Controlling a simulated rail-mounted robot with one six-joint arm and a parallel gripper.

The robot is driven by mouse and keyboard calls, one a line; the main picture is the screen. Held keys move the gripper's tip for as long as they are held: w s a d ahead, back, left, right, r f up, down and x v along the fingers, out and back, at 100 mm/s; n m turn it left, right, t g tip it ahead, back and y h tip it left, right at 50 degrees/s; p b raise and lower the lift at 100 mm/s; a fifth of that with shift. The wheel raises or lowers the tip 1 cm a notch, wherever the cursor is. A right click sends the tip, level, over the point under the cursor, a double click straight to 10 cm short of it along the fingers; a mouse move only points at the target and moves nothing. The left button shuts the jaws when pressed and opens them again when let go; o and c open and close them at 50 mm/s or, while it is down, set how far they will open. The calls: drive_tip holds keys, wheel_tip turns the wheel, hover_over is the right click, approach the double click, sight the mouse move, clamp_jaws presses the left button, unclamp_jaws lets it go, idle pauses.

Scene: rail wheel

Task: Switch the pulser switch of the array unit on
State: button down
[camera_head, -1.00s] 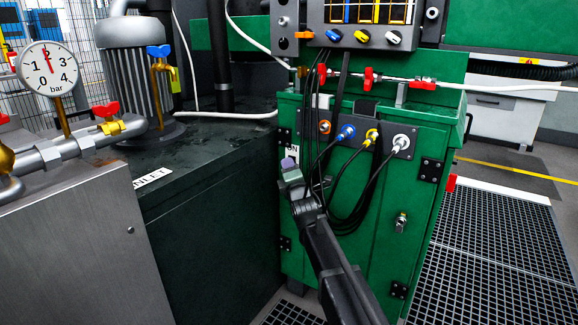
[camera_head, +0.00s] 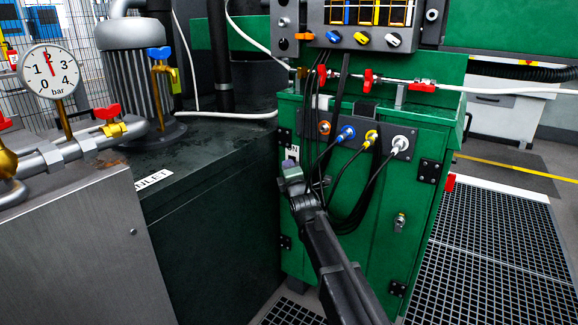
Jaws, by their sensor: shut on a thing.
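I cannot tell which control is the pulser switch. My gripper (camera_head: 290,168) is at the cabinet's left front edge, well below the knobs, just under a white label (camera_head: 292,151) partly reading "ON". It is shut on a small purple-grey piece (camera_head: 289,163). The fingers hide most of it, and I cannot tell whether it is fixed to the cabinet.
Black cables hang from coloured sockets (camera_head: 348,132) on the green cabinet (camera_head: 365,250), right beside my gripper. Red valves (camera_head: 368,79) sit on a pipe above. A dark tank (camera_head: 210,220) stands left, with a pressure gauge (camera_head: 50,70) nearby. Floor grating (camera_head: 500,250) is clear at right.

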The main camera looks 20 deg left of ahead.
wheel_tip(320, 180, up, 3)
drive_tip(key=m+g+h+p, duration=0.2)
drive_tip(key=m+g+p, duration=0.1)
drive_tip(key=p, duration=0.6)
drive_tip(key=shift+m+g+h, duration=0.3)
drive_tip(key=shift+m+g, duration=0.1)
drive_tip(key=shift+m, duration=0.4)
drive_tip(key=shift+w+m+g+p, duration=0.1)
drive_tip(key=shift+m+g+p, duration=0.2)
drive_tip(key=shift+p, duration=0.25)
drive_tip(key=c, duration=1.2)
unclamp_jaws()
drive_tip(key=shift+c, duration=0.2)
